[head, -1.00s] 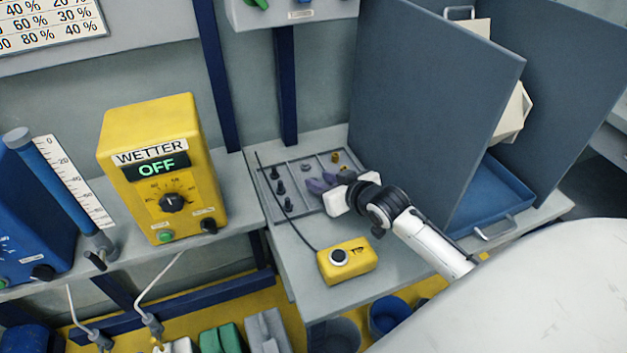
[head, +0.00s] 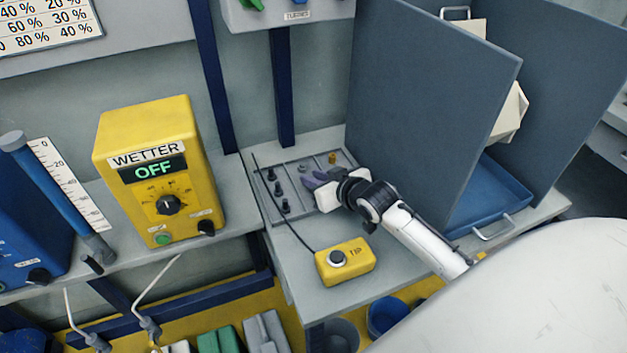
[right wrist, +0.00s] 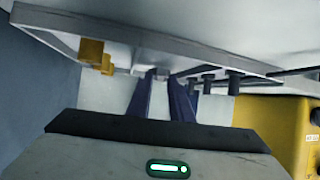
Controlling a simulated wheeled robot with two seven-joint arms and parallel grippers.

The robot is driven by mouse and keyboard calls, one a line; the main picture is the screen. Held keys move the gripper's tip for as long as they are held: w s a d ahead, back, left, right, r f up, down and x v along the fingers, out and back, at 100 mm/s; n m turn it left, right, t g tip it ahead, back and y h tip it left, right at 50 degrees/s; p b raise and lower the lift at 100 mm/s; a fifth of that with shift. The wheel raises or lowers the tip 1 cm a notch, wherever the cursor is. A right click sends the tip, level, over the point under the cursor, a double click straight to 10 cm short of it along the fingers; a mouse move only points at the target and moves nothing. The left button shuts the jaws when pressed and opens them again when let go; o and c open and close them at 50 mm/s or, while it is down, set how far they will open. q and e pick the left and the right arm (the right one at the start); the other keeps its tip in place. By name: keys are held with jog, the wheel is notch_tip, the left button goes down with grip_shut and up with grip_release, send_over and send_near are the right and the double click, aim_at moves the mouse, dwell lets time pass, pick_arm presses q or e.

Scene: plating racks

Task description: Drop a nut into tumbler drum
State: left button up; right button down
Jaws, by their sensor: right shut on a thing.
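My right gripper (head: 313,181) is low over the sorting tray (head: 292,212). Its purple fingers are shut on a small grey nut (right wrist: 160,74), mostly hidden between the fingertips in the right wrist view. In the head view a grey piece (head: 303,167) shows just beyond the fingertips; I cannot tell whether it is the held nut. A brass piece (head: 332,157) lies in the tray's far right part. Several dark pieces (head: 278,189) stand at its left. The cream, faceted tumbler drum (head: 511,113) is partly hidden behind a panel at the right. My left gripper is out of view.
A tall blue-grey panel (head: 425,90) stands between my right gripper and the drum. A blue bin (head: 495,195) sits below the drum. A yellow button box (head: 345,262) with a cable lies in front of the tray. A yellow wetter box (head: 160,180) reads OFF.

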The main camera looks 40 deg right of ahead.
notch_tip(320, 180, up, 9)
jog(key=shift+r+p, duration=0.2)
jog(key=shift+p, duration=0.1)
